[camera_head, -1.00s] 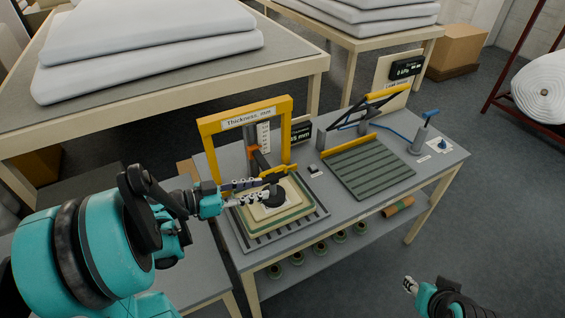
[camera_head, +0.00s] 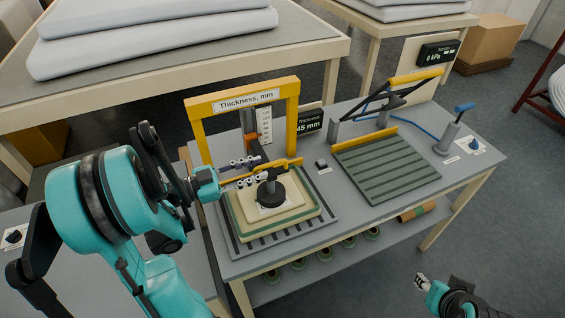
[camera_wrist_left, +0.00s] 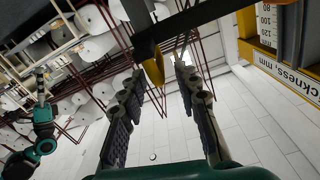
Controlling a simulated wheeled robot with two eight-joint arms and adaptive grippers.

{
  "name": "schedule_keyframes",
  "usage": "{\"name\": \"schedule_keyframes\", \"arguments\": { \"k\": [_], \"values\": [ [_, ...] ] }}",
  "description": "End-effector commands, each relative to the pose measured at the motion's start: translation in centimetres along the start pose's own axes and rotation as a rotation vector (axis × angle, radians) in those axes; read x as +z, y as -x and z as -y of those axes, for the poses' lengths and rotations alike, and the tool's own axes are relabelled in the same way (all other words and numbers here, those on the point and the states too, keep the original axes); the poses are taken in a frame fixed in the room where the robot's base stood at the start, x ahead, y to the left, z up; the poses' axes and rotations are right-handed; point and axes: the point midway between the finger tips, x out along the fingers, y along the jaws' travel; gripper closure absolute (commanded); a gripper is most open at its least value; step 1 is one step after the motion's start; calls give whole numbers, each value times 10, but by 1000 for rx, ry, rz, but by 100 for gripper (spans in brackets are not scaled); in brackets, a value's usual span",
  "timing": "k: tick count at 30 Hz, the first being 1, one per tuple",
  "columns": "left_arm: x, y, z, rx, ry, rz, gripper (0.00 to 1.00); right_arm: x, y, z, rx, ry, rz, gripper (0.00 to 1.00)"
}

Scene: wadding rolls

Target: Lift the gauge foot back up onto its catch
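The thickness gauge is a yellow frame (camera_head: 242,101) over a slotted base. Its gauge foot (camera_head: 271,192), a dark disc on a short stem, appears to rest on the stack of pale and green pads (camera_head: 246,222). A yellow bar (camera_head: 287,163) runs by the stem. My left gripper (camera_head: 262,169) is beside the bar and above the foot's left side. In the left wrist view its fingers (camera_wrist_left: 160,68) are apart, with a rounded yellow end (camera_wrist_left: 153,66) near the fingertips; contact is unclear. My right gripper (camera_head: 421,282) is low at the right, too small to read. I cannot make out the catch.
A thickness display (camera_head: 310,122) stands behind the frame's right post. A ribbed plate (camera_head: 390,172) with a yellow-handled press and a blue-handled pump (camera_head: 450,135) occupy the table's right. Several rolls sit on the lower shelf. Large wadding sheets (camera_head: 150,35) lie on the table behind.

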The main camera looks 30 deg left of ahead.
Motion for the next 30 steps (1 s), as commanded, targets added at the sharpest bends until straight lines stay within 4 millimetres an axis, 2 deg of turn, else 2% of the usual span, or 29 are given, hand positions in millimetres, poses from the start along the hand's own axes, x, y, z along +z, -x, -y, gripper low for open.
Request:
{"name": "schedule_keyframes", "arguments": {
  "k": [13,18,25,28,29,30],
  "values": [
    [0,-66,-1,5,0,-1,68,7,-10,0,0,0,0,60],
    [-1,-75,0,2,0,0,68,8,-11,0,0,0,0,60],
    [-1,-75,0,1,1,0,68,7,-10,0,0,0,0,60],
    [-1,-75,0,1,1,0,95,7,-10,0,0,0,0,60],
    [-1,-75,0,1,1,0,100,7,-10,0,0,0,0,60],
    [-1,-75,0,1,1,0,100,8,-10,0,0,0,0,60]
  ]
}}
